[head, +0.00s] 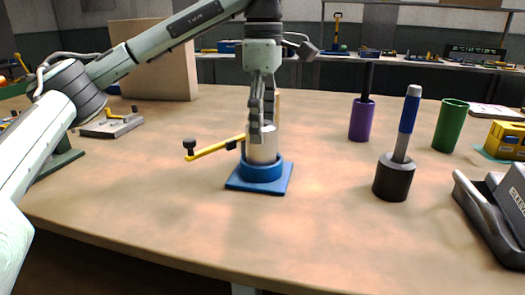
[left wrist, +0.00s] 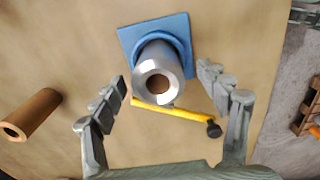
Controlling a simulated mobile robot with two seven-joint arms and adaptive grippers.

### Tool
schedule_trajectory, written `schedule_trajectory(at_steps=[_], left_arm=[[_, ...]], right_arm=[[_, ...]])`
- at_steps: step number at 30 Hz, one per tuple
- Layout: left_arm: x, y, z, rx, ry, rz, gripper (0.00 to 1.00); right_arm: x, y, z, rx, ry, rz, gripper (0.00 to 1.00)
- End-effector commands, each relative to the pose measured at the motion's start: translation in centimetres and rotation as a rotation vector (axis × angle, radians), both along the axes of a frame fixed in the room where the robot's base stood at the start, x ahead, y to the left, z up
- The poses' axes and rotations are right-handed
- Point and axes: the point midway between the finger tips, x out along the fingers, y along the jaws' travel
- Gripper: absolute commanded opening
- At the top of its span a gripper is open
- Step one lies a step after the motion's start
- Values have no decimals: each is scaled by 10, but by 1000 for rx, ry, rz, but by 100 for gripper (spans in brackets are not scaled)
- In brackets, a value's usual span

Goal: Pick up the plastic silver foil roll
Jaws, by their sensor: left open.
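The silver foil roll (head: 262,153) stands upright in a round blue holder with a square base (head: 262,187) on the table. In the left wrist view its open end and hollow brown core (left wrist: 158,84) face the camera. My left gripper (head: 263,132) points down at the roll's upper part and covers some of it in the head view. In the left wrist view the fingers (left wrist: 162,76) are spread, one on each side of the roll, with visible gaps. A yellow bar (head: 215,147) with a black knob extends from beside the roll. My right gripper is not in view.
To the right stand a dark holder with a blue-handled tool (head: 392,178), a purple cylinder (head: 362,119), a green cup (head: 450,126) and a grey device (head: 485,215). A brown tube (left wrist: 32,114) lies left in the left wrist view. The table front is clear.

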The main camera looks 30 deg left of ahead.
Motion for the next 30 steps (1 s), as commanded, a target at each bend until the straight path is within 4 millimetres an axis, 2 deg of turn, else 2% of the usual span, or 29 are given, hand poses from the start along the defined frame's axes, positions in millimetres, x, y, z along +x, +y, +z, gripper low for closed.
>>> schedule_trajectory(at_steps=[9,19,30], left_arm=[[0,6,-45,-1,3,-1,75],[1,6,-50,0,0,1,75],[1,6,-49,0,0,1,29]], right_arm=[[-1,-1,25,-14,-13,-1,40],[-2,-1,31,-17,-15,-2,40],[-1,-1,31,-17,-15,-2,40]])
